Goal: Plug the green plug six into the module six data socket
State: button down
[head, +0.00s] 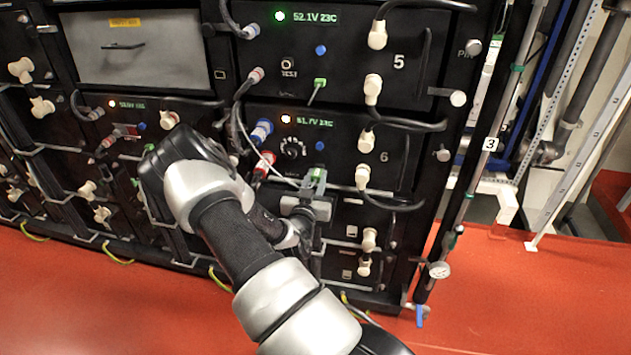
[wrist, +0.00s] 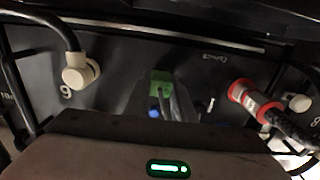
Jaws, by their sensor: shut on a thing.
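The green plug six (head: 317,177) is at the front of module six, below its blue knob (head: 319,146). My gripper (head: 312,190) is shut on it from below and in front. In the wrist view, which is upside down, the green plug (wrist: 160,82) shows near the middle with its grey cable, beyond the dark gripper body. The blue knob (wrist: 154,113) shows just under it there. Module six's data socket is hidden by the plug and gripper. I cannot tell whether the plug is seated or just in front of the panel.
Module five above has a green plug (head: 319,83) in its panel. White connectors (head: 363,177) with black cables are to the right of my gripper. A red connector (head: 264,163) and a blue connector (head: 261,131) are to its left. The red floor (head: 520,310) is clear.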

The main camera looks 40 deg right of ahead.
jog(key=shift+w+d, duration=0.1)
jog(key=shift+d, duration=0.05)
jog(key=c, duration=1.4)
grip_release()
